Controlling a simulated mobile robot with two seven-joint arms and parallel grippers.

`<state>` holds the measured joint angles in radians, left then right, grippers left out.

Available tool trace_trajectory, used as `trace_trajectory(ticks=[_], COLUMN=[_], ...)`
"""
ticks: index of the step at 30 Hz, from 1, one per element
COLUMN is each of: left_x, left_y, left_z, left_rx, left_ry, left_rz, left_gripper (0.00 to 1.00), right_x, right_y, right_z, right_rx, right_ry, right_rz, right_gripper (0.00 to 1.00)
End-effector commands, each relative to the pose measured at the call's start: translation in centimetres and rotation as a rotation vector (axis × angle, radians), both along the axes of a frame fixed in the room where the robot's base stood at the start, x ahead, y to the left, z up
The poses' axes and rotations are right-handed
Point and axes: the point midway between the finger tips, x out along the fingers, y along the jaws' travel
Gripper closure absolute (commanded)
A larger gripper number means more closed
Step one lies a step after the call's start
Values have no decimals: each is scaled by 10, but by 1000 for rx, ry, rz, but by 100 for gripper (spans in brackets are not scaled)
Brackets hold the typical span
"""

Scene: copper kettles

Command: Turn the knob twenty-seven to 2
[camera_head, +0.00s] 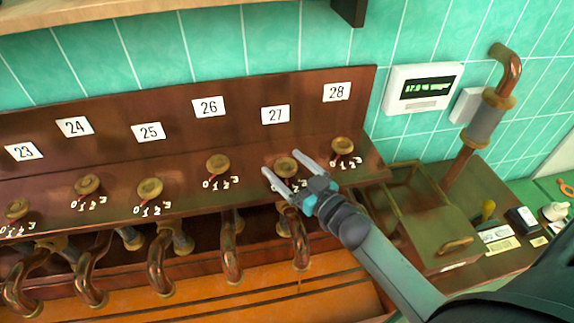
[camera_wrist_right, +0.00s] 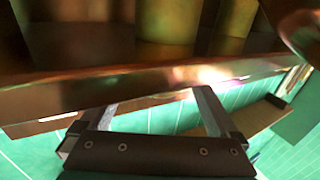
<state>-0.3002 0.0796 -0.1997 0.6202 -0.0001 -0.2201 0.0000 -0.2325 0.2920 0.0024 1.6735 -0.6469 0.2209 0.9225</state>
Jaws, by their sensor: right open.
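Knob twenty-seven (camera_head: 287,166) is a round brass knob on the brown ledge, below the white label 27 (camera_head: 275,115). My right gripper (camera_head: 283,163) is open, its two fingers spread one on each side of the knob in the head view. I cannot tell whether they touch it or are above it. The 0 to 3 marks of this knob are mostly hidden by the fingers, so its setting is not readable. In the right wrist view the open fingers (camera_wrist_right: 140,105) show before a coppery edge; no knob is clear there. My left gripper is not in view.
Knob 26 (camera_head: 218,165) and knob 28 (camera_head: 342,147) stand on either side, with further knobs to the left. Curved copper pipes (camera_head: 231,255) hang below the ledge (camera_head: 115,210). A brownish box (camera_head: 430,222) stands to the right of the ledge, near my right arm.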

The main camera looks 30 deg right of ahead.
Motion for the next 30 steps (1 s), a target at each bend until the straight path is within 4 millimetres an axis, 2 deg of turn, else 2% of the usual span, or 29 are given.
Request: trace_trajectory(ticks=[8,30], left_x=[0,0], left_y=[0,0], left_z=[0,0], left_rx=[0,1], left_ry=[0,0], left_rz=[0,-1], left_gripper=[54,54], right_x=[1,1], right_y=[0,0], right_z=[0,0], right_rx=[0,0], right_ry=[0,-1], right_rz=[0,0], right_gripper=[5,88])
